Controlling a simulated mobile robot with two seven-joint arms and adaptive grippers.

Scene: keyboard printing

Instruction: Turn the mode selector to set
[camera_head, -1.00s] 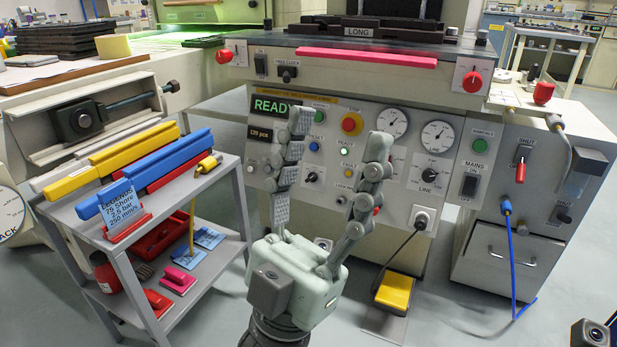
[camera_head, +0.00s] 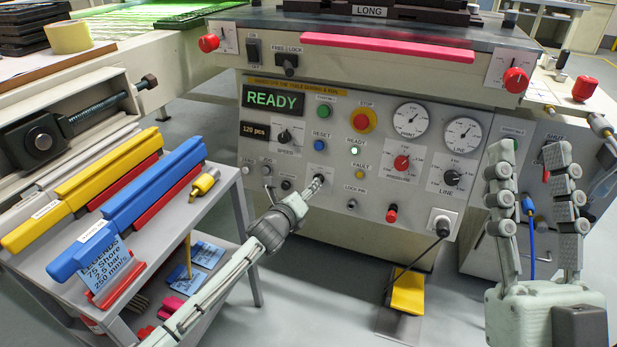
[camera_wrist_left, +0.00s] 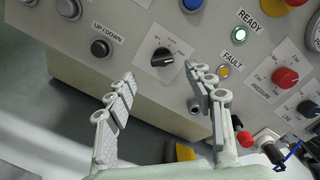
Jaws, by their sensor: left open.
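The mode selector appears to be the black knob on a pale plate (camera_wrist_left: 162,57) in the left wrist view. Its labels are too small to read, so its setting is unclear. In the head view the knob (camera_head: 320,173) sits low on the panel, just above the fingertips of my left gripper (camera_head: 317,184). In the wrist view my left gripper (camera_wrist_left: 162,76) is open, with its fingers on either side below the knob and nothing between them. I see no contact with the knob. My right gripper (camera_head: 528,150) is open and empty at the right, in front of the panel.
A shelf cart (camera_head: 215,205) with blue and yellow bars stands left. A yellow pedal (camera_head: 408,292) lies on the floor below the panel.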

